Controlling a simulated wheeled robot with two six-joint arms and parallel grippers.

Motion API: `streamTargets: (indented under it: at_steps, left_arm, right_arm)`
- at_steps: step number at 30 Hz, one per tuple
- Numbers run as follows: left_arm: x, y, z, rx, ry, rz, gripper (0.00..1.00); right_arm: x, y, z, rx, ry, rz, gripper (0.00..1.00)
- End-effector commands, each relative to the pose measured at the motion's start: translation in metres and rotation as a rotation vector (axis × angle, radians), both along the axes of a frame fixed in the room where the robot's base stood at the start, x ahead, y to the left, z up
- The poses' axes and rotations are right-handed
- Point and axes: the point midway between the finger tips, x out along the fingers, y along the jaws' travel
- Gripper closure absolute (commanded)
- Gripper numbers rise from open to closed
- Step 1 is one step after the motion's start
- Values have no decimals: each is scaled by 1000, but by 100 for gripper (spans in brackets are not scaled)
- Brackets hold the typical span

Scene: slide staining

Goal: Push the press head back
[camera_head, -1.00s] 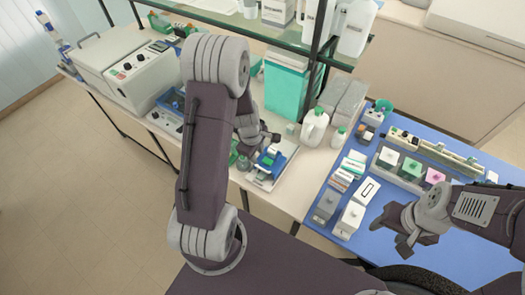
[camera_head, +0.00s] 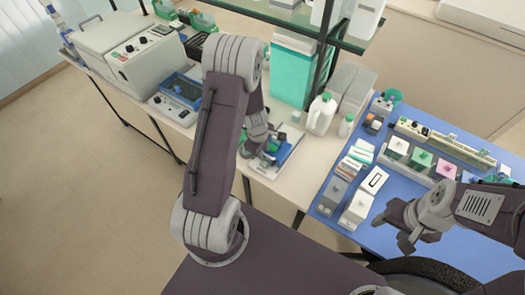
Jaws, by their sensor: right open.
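A small press-like device with blue and green parts (camera_head: 270,146) stands on a white base plate (camera_head: 284,158) at the front edge of the white bench, in the middle of the view. My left arm comes down in front of it. My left gripper (camera_head: 260,138) is at the device, partly over its upper part; it is small and partly hidden, so I cannot tell whether it touches the press head or how its jaws stand. The press head itself is mostly hidden. My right gripper (camera_head: 405,226) is open and empty above the blue mat, at the right.
A white jug (camera_head: 321,114) and a small bottle (camera_head: 346,125) stand right of the device. A large grey instrument (camera_head: 147,62) stands at the left. A glass shelf frame rises behind.

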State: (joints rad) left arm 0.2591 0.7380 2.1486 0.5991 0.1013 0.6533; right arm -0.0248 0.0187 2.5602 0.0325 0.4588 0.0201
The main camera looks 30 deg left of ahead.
Motion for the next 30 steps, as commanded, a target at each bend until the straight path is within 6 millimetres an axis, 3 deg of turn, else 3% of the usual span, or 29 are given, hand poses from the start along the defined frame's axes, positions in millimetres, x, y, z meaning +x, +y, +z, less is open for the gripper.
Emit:
streamTargets:
  at_steps: [1, 2, 30]
  left_arm:
    - [0, 0, 0, 0, 0, 0, 92]
    - [0, 0, 0, 0, 0, 0, 100]
    - [1, 1, 1, 1, -3, 2, 100]
  right_arm:
    - [0, 0, 0, 0, 0, 0, 46]
    - [0, 0, 0, 0, 0, 0, 46]
    - [0, 0, 0, 0, 0, 0, 46]
